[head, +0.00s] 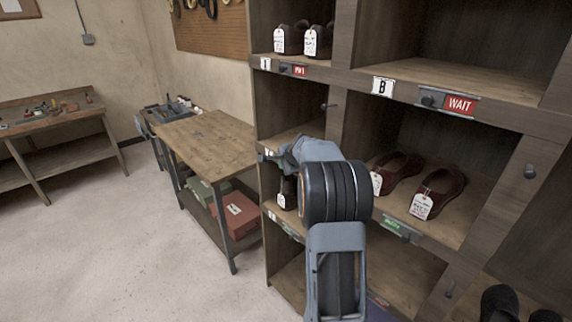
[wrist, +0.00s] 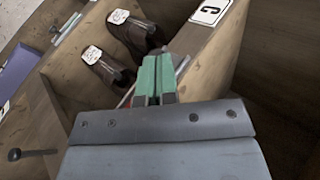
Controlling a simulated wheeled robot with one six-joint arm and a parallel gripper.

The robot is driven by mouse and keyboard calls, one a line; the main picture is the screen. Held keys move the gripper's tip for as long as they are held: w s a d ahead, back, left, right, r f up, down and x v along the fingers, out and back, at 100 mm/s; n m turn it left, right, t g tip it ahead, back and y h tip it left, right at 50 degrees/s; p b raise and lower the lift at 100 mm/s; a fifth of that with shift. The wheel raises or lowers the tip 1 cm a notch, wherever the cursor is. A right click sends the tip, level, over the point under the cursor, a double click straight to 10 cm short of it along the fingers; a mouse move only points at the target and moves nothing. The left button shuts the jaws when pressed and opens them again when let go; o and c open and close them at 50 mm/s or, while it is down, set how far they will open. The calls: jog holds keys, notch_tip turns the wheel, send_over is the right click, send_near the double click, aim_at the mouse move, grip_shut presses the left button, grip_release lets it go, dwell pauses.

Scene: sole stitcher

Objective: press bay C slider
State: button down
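The bay C plate (wrist: 210,12) shows in the wrist view at the top, white with a black C. My gripper (wrist: 157,78) has its two green fingertips together and empty, pointing at the shelf edge beside that plate. The bay C slider is mostly hidden behind the fingers; a metal edge (wrist: 183,65) and a sliver of red (wrist: 130,91) show on either side. I cannot tell whether the fingertips touch it. In the head view my arm covers most of this spot, and the fingertips are hidden.
The bay B plate (head: 382,86) stands beside a red WAIT slider (head: 459,103). Brown tagged shoes (head: 438,190) sit in the bay right of my arm, above a green slider (head: 401,229). Knobs (head: 530,171) stick out from the posts. A wooden table (head: 208,138) stands left; the floor there is clear.

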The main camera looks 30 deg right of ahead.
jog(key=v, duration=1.4)
jog(key=shift+b, duration=0.4)
jog(key=s+a+f+n+g+y, duration=0.1)
jog(key=s+a+f+n+g, duration=0.3)
jog(key=s+a+f+n, duration=0.5)
jog(key=s+a+n, duration=0.4)
jog(key=s+a, duration=0.1)
jog(key=s+a+f+n+g, duration=0.1)
jog(key=s+a+f+n, duration=0.1)
jog(key=s+a+n, duration=0.4)
jog(key=s+a, duration=0.1)
jog(key=a, duration=0.3)
jog(key=shift+s, duration=0.15)
jog(key=shift+a, duration=0.1)
